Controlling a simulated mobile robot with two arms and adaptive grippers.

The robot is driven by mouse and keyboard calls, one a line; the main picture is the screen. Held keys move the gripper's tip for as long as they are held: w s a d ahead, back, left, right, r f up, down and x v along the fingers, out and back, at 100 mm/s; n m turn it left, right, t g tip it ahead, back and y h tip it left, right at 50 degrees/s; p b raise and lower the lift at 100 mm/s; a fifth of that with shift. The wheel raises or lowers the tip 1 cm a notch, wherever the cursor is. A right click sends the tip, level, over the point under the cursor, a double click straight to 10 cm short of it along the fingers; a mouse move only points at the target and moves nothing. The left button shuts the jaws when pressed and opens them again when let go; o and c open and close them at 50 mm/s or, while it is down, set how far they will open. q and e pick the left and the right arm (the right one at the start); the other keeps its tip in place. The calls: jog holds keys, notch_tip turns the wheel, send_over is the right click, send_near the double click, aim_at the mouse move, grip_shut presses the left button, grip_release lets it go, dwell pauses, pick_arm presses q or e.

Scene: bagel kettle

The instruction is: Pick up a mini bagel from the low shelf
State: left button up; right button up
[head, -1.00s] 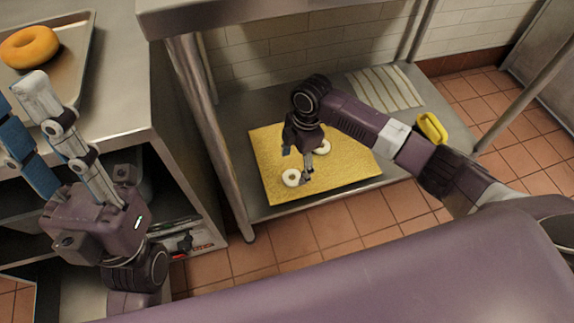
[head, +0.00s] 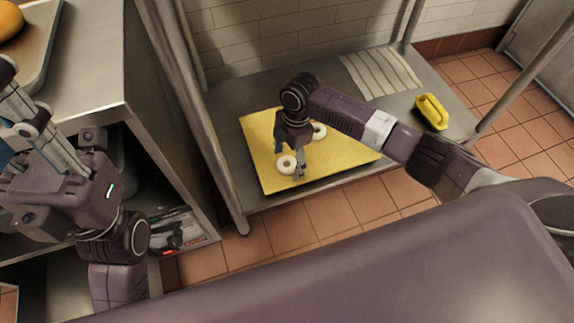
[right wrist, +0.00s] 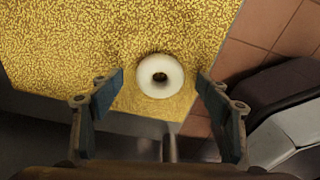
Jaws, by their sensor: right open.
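A pale mini bagel (head: 286,164) lies flat near the front left of a yellow grainy board (head: 345,165) on the low shelf. In the right wrist view the bagel (right wrist: 160,76) sits between and just beyond the fingertips, apart from both. My right gripper (head: 298,176) is open and empty, pointing down at the bagel; its fingers (right wrist: 162,90) also show in the wrist view. A second mini bagel (head: 319,131) lies behind my right wrist, partly hidden. My left gripper (head: 25,110) is at the left edge, partly cut off, and its jaws are unclear.
A yellow object with a handle (head: 432,111) and a striped cloth (head: 380,72) lie on the shelf (head: 225,100). A metal leg (head: 205,130) stands left of the board. An orange ring (head: 10,20) lies on a tray (head: 42,50) on the left counter.

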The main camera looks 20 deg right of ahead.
jog(key=shift+c, duration=0.6)
jog(key=c, duration=1.1)
jog(key=shift+r, duration=0.1)
